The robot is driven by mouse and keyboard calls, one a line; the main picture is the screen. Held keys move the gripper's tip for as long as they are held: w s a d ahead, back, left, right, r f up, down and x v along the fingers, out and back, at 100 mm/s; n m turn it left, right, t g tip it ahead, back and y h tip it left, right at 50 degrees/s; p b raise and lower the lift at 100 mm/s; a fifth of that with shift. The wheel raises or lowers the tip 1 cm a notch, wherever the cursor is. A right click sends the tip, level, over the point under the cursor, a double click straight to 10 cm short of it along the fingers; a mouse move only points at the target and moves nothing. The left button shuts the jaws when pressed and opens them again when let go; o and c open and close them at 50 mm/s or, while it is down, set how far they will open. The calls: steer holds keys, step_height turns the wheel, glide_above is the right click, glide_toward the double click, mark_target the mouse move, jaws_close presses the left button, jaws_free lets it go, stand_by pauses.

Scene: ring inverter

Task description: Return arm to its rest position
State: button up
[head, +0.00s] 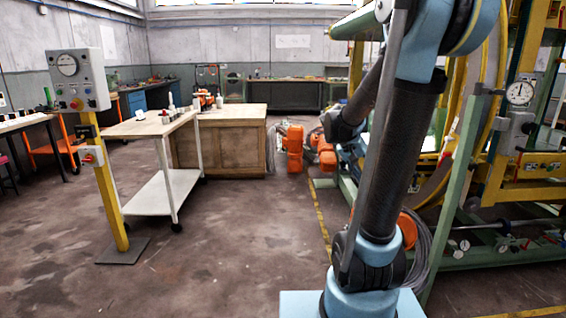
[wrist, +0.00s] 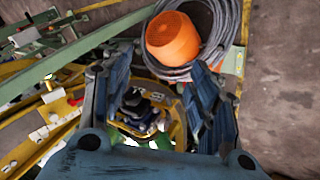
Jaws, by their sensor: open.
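My arm (head: 395,165) rises through the right half of the head view. Its upper end passes out of the top of the picture. My gripper (wrist: 158,78) shows in the wrist view with its two dark blue fingers spread apart. Nothing is held between them. Yellow and dark machine parts show through the gap, but I cannot tell how far away they are. In the head view I cannot make out the fingers clearly.
An orange part (wrist: 172,38) with coiled grey cable (wrist: 222,30) lies beyond the fingers. A green and yellow frame (head: 468,190) stands close at right in the head view. A control post (head: 108,200) and white cart (head: 165,195) stand left; the floor between is clear.

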steer(key=s+a+f+n+y, duration=0.1)
steer(key=s+a+f+y, duration=0.1)
steer(key=s, duration=0.5)
steer(key=s+a+f+n+y, duration=0.2)
steer(key=s+a+f, duration=0.2)
steer(key=s, duration=0.3)
steer(key=s+a+f+n+y, duration=0.1)
steer(key=s+a+f+y, duration=0.2)
steer(key=s+a, duration=0.2)
steer(key=shift+s+a+f+n+t, duration=0.3)
steer(key=shift+s+f+n+t, duration=0.1)
steer(key=shift+s, duration=1)
steer(key=shift+w+f, duration=0.15)
steer(key=shift+w, duration=0.3)
